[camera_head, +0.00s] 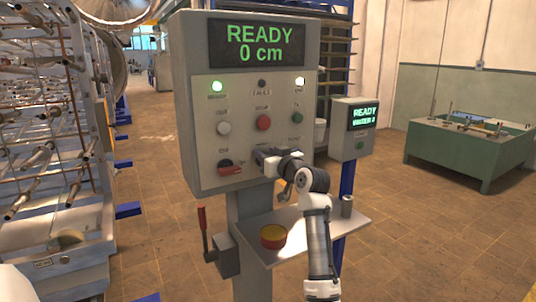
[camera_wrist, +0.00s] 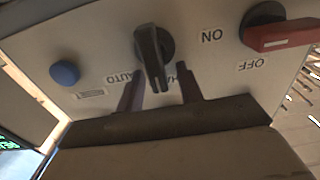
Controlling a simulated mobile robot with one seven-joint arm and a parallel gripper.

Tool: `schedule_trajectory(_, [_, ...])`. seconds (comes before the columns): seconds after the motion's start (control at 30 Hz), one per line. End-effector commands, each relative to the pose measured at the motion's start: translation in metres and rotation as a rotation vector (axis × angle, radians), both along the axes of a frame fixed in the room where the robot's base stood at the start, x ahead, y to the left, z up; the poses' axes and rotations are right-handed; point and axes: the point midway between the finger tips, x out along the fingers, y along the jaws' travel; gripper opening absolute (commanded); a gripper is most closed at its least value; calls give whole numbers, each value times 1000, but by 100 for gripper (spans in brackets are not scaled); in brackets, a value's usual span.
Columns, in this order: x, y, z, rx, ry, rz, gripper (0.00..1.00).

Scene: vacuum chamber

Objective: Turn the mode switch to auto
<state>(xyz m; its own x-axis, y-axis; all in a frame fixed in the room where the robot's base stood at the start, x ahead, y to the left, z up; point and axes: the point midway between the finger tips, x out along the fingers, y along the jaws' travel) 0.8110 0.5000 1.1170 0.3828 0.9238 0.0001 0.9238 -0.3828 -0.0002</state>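The mode switch (camera_wrist: 150,50) is a black knob with a long grip on the grey panel, seen upside down in the wrist view. Its grip points down in the picture, between the AUTO label (camera_wrist: 122,77) on the left and a partly hidden label on the right. My gripper (camera_wrist: 160,82) is open, one dark finger on each side of the grip's lower end. Gaps show beside the grip; I cannot tell if either finger touches it. In the head view my gripper (camera_head: 262,158) is at the panel's lower right and hides the switch.
A red-handled ON/OFF switch (camera_wrist: 285,33) and a blue button (camera_wrist: 65,72) flank the knob. The control cabinet (camera_head: 190,110) reads READY, 0 cm. Below, a shelf (camera_head: 268,222) holds a red-and-yellow round object (camera_head: 273,237) and a grey cylinder (camera_head: 347,206). A red lever (camera_head: 202,219) stands at left.

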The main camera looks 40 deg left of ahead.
Motion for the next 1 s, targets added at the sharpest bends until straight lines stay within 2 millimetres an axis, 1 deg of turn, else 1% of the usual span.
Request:
schedule_trajectory(0.03, [0,0,0,0,0,0,36])
schedule_trajectory(0.07, [0,0,0,0,0,0,34])
schedule_trajectory(0.3, [0,0,0,-1,0,0,2])
schedule_trajectory(0.33, [0,0,0,-1,0,0,0])
schedule_trajectory(0.67, [1,0,0,10,27,0,0])
schedule_trajectory(0.87, [3,-1,1,47,118,1,0])
schedule_trajectory(1.0, [5,-2,1,88,219,2,0])
